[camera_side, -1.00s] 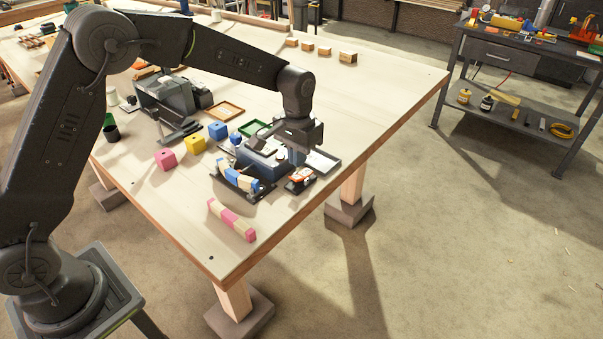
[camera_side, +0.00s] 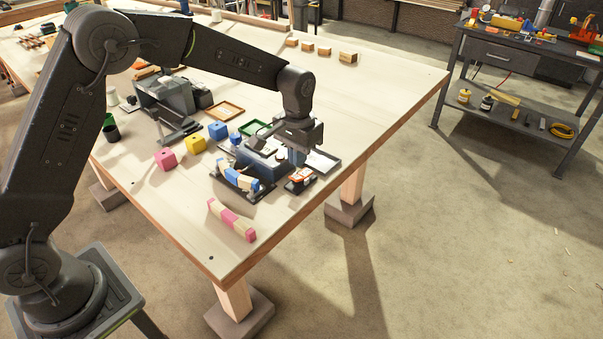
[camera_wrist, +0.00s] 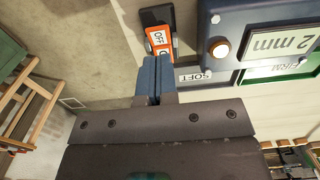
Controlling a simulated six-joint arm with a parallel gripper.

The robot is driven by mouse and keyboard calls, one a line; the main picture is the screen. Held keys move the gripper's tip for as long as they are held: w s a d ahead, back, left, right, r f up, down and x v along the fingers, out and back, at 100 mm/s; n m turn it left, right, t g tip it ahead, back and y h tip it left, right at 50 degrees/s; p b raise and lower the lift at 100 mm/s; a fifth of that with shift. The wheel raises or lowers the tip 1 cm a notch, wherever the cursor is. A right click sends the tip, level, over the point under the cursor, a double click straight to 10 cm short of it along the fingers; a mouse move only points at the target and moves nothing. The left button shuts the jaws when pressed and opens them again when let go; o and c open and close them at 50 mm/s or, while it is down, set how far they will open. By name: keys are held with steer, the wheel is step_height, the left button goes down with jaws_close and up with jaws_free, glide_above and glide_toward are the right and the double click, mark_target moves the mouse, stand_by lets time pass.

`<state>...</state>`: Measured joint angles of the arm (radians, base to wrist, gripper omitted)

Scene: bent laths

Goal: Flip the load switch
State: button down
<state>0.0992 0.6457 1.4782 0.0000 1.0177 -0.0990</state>
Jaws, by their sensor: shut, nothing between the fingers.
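The load switch (camera_wrist: 158,40) shows in the wrist view as a small dark unit with an orange and white plate. In the side view the switch (camera_side: 300,177) sits near the table's right edge. My gripper (camera_wrist: 153,88) is shut and empty, its blue fingertips overlapping the near end of the switch in the wrist view. I cannot tell whether they touch it. In the side view my gripper (camera_side: 297,157) is just above and behind the switch.
A pink-and-wood lath (camera_side: 231,219) lies nearer the front.

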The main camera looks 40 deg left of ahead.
mark_target(298, 177)
steer(key=shift+f, duration=2.05)
stand_by(1.5)
steer(key=shift+r, duration=3.5)
steer(key=shift+s+r, duration=0.1)
steer(key=shift+r, duration=0.1)
steer(key=s+a+r+t, duration=0.3)
steer(key=s+r, duration=0.9)
steer(key=s+a+t, duration=0.2)
steer(key=s, duration=1.5)
steer(key=shift+f+t, duration=0.15)
steer(key=shift+t, duration=0.15)
